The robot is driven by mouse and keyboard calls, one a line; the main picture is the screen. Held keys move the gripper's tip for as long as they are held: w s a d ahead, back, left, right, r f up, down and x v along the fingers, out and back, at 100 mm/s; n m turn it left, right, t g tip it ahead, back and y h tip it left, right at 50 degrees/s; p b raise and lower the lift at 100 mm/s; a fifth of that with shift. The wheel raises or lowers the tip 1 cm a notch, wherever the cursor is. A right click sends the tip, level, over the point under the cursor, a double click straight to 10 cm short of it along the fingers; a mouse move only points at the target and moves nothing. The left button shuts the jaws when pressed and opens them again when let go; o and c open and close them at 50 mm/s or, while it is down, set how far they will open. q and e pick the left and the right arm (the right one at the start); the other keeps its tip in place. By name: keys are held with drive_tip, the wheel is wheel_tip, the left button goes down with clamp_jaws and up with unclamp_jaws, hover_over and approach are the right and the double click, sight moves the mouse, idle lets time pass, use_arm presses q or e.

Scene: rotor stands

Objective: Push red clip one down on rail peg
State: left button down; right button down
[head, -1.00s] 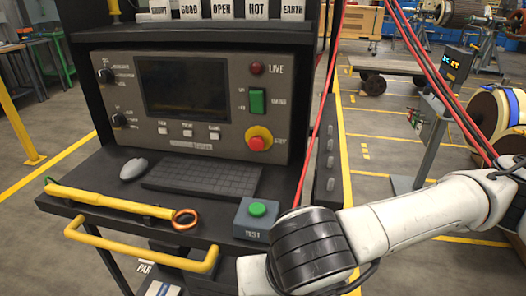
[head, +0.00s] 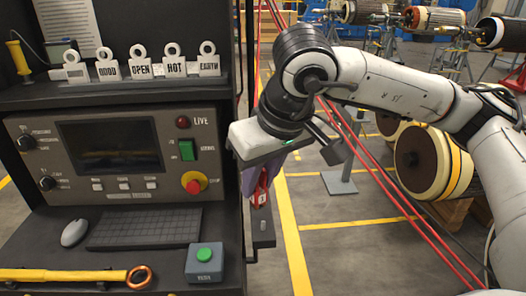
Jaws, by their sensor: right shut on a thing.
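My right gripper (head: 257,172) is at the right side of the black test cart. It points down and is shut on the red clip (head: 260,188), whose red body shows just under the gripper. Red cables hang beside it. The dark side rail (head: 264,240) of the cart is below the clip, with a pale peg (head: 262,226) showing on it. The other pegs are hidden by the gripper and clip. I cannot tell whether the clip touches a peg. My left gripper is out of view.
The control panel (head: 100,150) with a red stop knob (head: 194,183) stands left of the gripper. A test button box (head: 205,262), keyboard (head: 145,228) and yellow tool (head: 65,275) lie on the shelf. Red cables (head: 400,215) run below my right arm.

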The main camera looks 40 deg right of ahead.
sight(264, 205)
drive_tip(key=shift+d+r, duration=0.5)
drive_tip(key=shift+r, duration=0.2)
drive_tip(key=shift+f+b, duration=0.5)
drive_tip(key=shift+f, duration=0.35)
drive_tip(key=shift+f+b, duration=1)
drive_tip(key=shift+f, duration=0.65)
drive_tip(key=shift+f+b, duration=0.95)
drive_tip(key=shift+b, duration=0.05)
drive_tip(key=shift+f, duration=0.2)
drive_tip(key=shift+f+b, duration=0.55)
drive_tip(key=shift+b, duration=0.3)
drive_tip(key=c, duration=1.5)
unclamp_jaws()
drive_tip(key=shift+o, duration=0.2)
